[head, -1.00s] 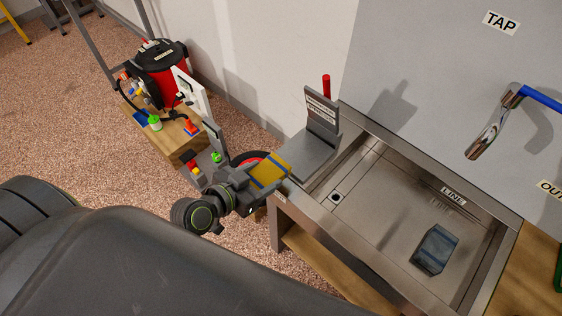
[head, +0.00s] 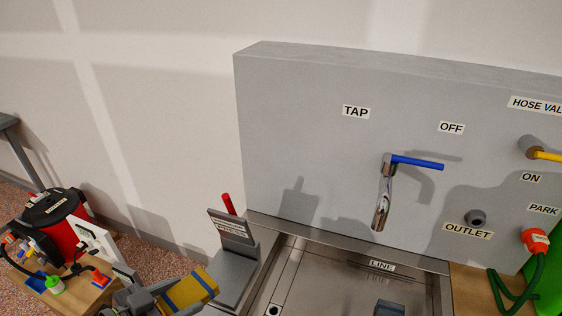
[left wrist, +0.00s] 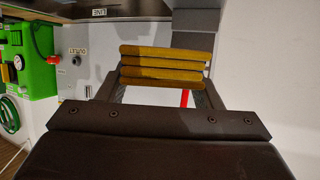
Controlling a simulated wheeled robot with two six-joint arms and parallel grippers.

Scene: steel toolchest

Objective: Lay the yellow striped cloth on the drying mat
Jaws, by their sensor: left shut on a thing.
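The yellow striped cloth (head: 190,291), with blue-grey stripes, is a folded pad at the bottom of the head view. My left gripper (head: 165,301) is shut on its near end. In the left wrist view the cloth (left wrist: 165,65) shows as stacked yellow-brown layers between the fingers (left wrist: 162,82). A flat grey slab (head: 236,277), which looks like the drying mat, lies just right of the cloth; its upright plate (head: 231,226) has a label too small to read. I cannot tell whether cloth and slab touch. My right gripper is not in view.
A red rod (head: 228,203) stands behind the upright plate. Right of the slab is a steel sink (head: 330,285) with a dark block (head: 388,308) in it. A tap (head: 382,205) with a blue lever juts from the grey panel (head: 310,120). A red drum (head: 62,220) stands left.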

